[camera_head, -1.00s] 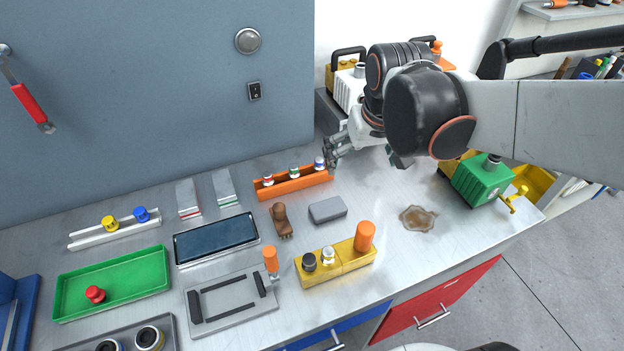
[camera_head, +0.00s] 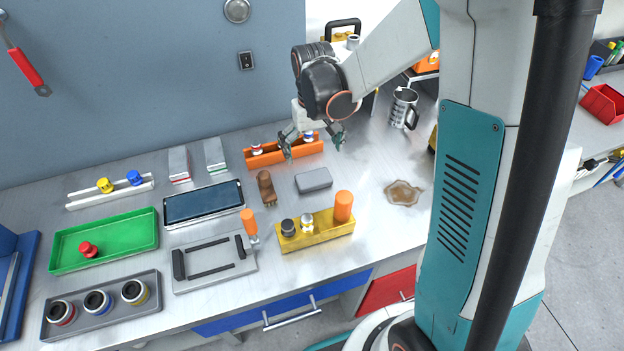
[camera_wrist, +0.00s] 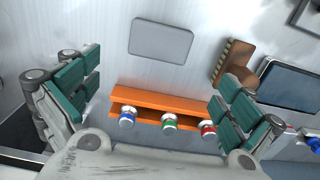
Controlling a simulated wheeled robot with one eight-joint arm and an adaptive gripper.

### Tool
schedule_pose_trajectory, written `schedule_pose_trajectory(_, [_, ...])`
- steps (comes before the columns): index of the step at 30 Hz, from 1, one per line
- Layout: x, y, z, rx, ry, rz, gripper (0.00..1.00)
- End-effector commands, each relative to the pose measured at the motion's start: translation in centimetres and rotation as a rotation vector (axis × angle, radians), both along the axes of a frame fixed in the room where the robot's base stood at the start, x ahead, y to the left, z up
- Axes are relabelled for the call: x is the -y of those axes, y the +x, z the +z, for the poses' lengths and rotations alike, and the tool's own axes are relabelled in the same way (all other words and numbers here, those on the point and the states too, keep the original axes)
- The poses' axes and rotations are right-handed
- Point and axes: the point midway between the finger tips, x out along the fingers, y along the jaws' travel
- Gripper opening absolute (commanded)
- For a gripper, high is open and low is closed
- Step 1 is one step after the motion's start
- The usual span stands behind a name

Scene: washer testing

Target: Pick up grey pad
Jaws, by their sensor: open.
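The grey pad (camera_head: 314,180) is a small rounded rectangular block lying flat on the metal workbench, right of the brown brush. In the wrist view the grey pad (camera_wrist: 161,40) lies beyond the orange holder, near the top centre. My gripper (camera_head: 312,150) is open and empty, above the orange holder and behind the pad in the head view. Its green-padded fingers (camera_wrist: 160,95) are spread wide in the wrist view. The pad is fully visible, apart from the fingers.
An orange holder (camera_head: 262,160) with several coloured-ringed pieces is under my gripper. A brown brush (camera_head: 267,187) lies left of the pad, and a yellow block (camera_head: 290,243) with an orange peg is in front.

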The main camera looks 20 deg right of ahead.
Motion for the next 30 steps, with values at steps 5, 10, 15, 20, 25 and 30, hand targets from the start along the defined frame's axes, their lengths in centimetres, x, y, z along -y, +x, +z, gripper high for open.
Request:
schedule_pose_trajectory(5, [0.0,0.0,-3.4,0.001,0.000,0.000,1.00])
schedule_pose_trajectory(10, [0.0,0.0,-4.7,0.001,0.000,0.000,1.00])
schedule_pose_trajectory(15, [0.0,-0.2,-5.5,0.001,0.000,0.000,1.00])
schedule_pose_trajectory(20, [0.1,-0.6,-7.7,0.001,0.000,0.000,1.00])
schedule_pose_trajectory(25, [0.1,-0.7,-9.8,0.001,0.000,0.000,1.00])
schedule_pose_trajectory(30, [0.1,-0.7,-10.0,0.001,0.000,0.000,1.00])
